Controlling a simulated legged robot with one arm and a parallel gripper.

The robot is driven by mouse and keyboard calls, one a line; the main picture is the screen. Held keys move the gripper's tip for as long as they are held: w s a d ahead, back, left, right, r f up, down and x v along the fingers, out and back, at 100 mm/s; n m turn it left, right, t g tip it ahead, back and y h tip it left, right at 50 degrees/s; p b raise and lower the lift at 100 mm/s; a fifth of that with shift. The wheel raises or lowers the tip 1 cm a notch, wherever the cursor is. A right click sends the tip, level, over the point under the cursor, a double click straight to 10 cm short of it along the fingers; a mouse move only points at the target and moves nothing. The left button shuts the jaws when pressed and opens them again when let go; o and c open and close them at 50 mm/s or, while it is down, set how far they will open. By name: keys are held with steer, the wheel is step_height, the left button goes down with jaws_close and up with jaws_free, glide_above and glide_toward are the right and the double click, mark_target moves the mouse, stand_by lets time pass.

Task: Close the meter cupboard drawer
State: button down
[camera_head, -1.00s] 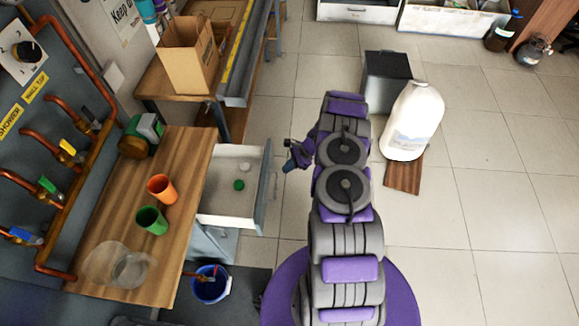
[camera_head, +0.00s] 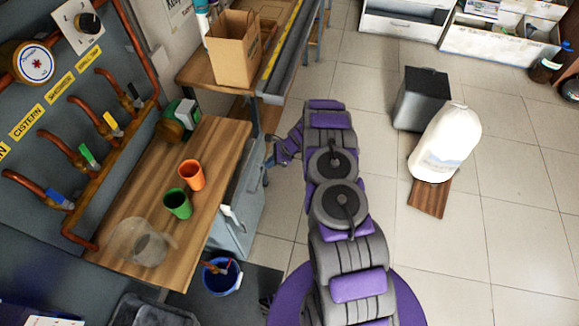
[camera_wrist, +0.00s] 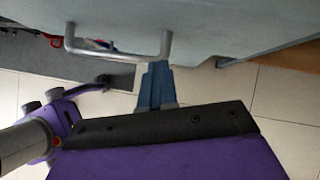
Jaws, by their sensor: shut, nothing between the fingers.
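The meter cupboard (camera_head: 228,239) is a blue-grey unit under the wooden worktop. My gripper (camera_head: 269,160) is just in front of the drawer face. In the wrist view my gripper's blue fingers (camera_wrist: 156,72) are together and empty, with the tips close to the front beside the handle's right end. Whether they touch it cannot be told.
On the worktop (camera_head: 165,215) stand a green cup (camera_head: 177,204), an orange cup (camera_head: 192,176) and a clear container (camera_head: 143,245). A blue bucket (camera_head: 221,277) is on the floor by the cupboard. A white jug (camera_head: 447,143) and dark box (camera_head: 422,99) stand right of my arm.

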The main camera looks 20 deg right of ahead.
mark_target(257, 163)
steer(key=w+a, duration=0.2)
steer(key=a, duration=0.1)
steer(key=shift+w+a, duration=0.1)
steer(key=shift+a, duration=0.1)
steer(key=shift+w, duration=0.35)
